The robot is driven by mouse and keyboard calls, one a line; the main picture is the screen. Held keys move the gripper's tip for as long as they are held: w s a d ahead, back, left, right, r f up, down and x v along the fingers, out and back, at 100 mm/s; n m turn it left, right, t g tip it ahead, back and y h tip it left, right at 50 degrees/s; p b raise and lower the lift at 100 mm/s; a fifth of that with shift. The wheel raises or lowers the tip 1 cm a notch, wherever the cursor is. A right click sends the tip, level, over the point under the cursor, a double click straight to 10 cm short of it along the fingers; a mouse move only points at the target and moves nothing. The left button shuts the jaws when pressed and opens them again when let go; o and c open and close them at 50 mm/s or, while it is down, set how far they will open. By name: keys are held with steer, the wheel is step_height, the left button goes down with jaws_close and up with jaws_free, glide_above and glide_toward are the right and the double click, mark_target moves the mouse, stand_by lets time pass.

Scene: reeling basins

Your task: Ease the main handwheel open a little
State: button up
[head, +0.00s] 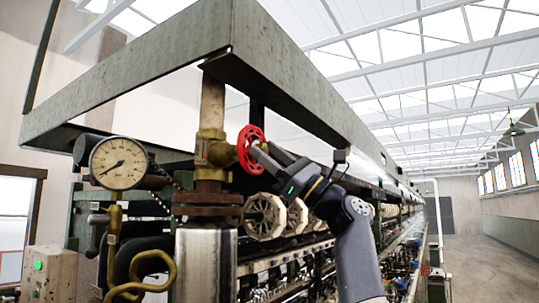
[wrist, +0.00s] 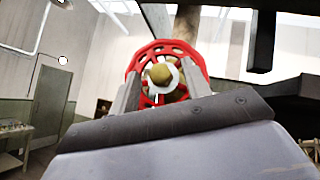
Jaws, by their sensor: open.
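The red main handwheel (head: 243,150) is on a brass valve (head: 216,148) on the upright pipe, in the upper middle of the head view. In the wrist view the red wheel (wrist: 163,48) shows nearly face on, with its brass hub nut and white washer in the centre. My gripper (head: 262,153) is at the wheel's right side in the head view and hides part of its rim. In the wrist view my gripper's two fingers (wrist: 160,85) are spread apart, one on each side of the hub, over the wheel's lower half. I cannot tell whether they touch the rim or spokes.
A round pressure gauge (head: 119,163) stands left of the valve. Pale spoked reels (head: 264,216) sit below my gripper. A green overhead beam (head: 300,85) runs above the wheel. The aisle floor (head: 500,262) at right is clear.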

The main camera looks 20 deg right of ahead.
steer(key=b+v, duration=0.5)
steer(key=v, duration=0.5)
steer(key=shift+d+f, duration=0.25)
steer(key=shift+f, duration=0.05)
steer(key=shift+s, duration=0.15)
steer(key=s+a+f+m+t+h+b, duration=0.15)
steer(key=a+m+t+h+b, duration=0.25)
steer(key=m+t+h, duration=0.75)
steer(key=w+a+r+m+g+y+p, duration=0.2)
steer(key=w+a+r+p, duration=0.1)
steer(key=w+r+p, duration=0.3)
steer(key=shift+a+r, duration=0.2)
steer(key=shift+r, duration=0.75)
